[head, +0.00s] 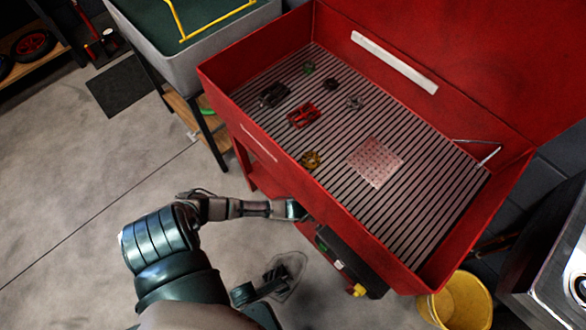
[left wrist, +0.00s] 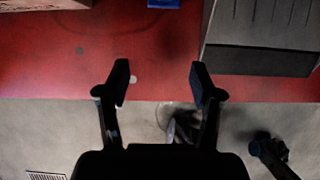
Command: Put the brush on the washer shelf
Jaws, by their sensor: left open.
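I cannot make out the brush for sure in either view. The washer is the red tub with a slatted grate (head: 400,215) in the head view. Its red lower shelf (left wrist: 50,75) spans the upper part of the left wrist view. My left gripper (left wrist: 160,80) is open with nothing between its fingers, over the shelf's edge. In the head view my left forearm reaches right to the washer's front, and the gripper is hidden under the tub. A dark jointed part low in the head view, seemingly my right gripper (head: 278,278), is too unclear to read.
A grey box (left wrist: 262,60) stands on the shelf at right, and part of a blue thing (left wrist: 172,3) shows at the top edge. Several small parts, including a red one (head: 303,115), lie on the grate. A yellow bucket (head: 462,302) stands right of the washer.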

